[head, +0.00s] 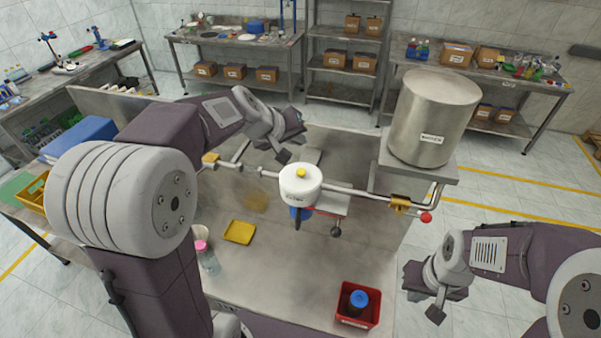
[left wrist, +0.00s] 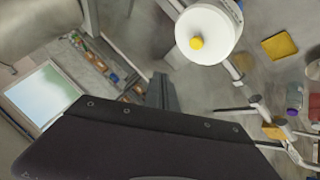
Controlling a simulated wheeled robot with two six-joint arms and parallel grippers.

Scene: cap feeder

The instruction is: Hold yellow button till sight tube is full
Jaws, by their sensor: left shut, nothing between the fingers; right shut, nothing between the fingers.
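The yellow button (head: 301,173) sits on top of a white round feeder unit (head: 300,190) in the middle of the bench. The button also shows in the left wrist view (left wrist: 197,43). My left gripper (head: 284,156) is shut and empty, above and just behind-left of the button, apparently not touching it. My right gripper (head: 436,312) is shut and empty, off the bench's right side at the lower right. I cannot pick out a sight tube or its fill level. A blue part (head: 299,214) shows under the feeder, partly hidden.
A steel tank (head: 433,115) stands at the right, with a pipe, brass valve (head: 400,203) and red knob (head: 426,216). A red bin (head: 345,321) holds a blue-topped container. A yellow tray (head: 240,232) and pink-capped bottle (head: 205,258) are at the left. The front middle is clear.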

